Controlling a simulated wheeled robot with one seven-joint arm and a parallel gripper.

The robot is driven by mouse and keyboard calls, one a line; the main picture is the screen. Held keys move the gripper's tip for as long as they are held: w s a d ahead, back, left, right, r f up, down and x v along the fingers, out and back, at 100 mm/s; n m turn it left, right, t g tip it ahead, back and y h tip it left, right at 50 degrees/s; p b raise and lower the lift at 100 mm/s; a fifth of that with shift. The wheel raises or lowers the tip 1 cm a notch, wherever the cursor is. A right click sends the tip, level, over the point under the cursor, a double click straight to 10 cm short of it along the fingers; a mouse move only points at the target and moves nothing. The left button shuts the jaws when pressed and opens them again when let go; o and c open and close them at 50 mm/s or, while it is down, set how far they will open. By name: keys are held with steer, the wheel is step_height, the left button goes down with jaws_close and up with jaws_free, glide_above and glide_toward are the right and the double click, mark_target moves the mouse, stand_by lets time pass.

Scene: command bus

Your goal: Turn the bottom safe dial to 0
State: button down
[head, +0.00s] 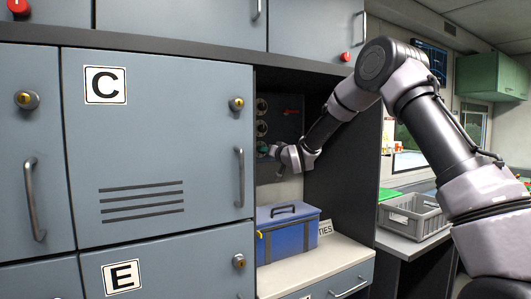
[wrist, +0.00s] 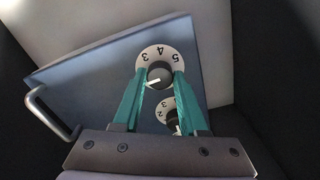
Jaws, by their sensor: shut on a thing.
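The safe (head: 290,128) sits in the alcove, with several round dials in a column on its left side. My gripper (head: 272,151) is at the bottom dial in the head view. In the wrist view the safe appears turned over, so the bottom dial (wrist: 161,53) is uppermost, with 5, 4 and 3 visible. My teal gripper fingers (wrist: 160,77) are shut on its dark knob (wrist: 160,74), whose white mark points left and slightly down. The dial's lower part is hidden by the fingers and knob. Another dial (wrist: 163,113) shows between the fingers, partly covered.
A blue toolbox (head: 287,238) stands on the counter below the safe. Locker door C (head: 150,145) is left of the alcove, and a dark side panel (head: 350,170) is on the right. The safe's handle (wrist: 42,105) is at the wrist view's left. A grey crate (head: 415,213) sits farther right.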

steer(key=n, duration=1.6)
steer(key=shift+d+f+n, duration=0.1)
steer(key=shift+n, duration=0.3)
stand_by(0.3)
steer(key=shift+c, duration=2.2)
jaws_free()
steer(key=v, duration=1)
steer(key=shift+s+d, duration=0.3)
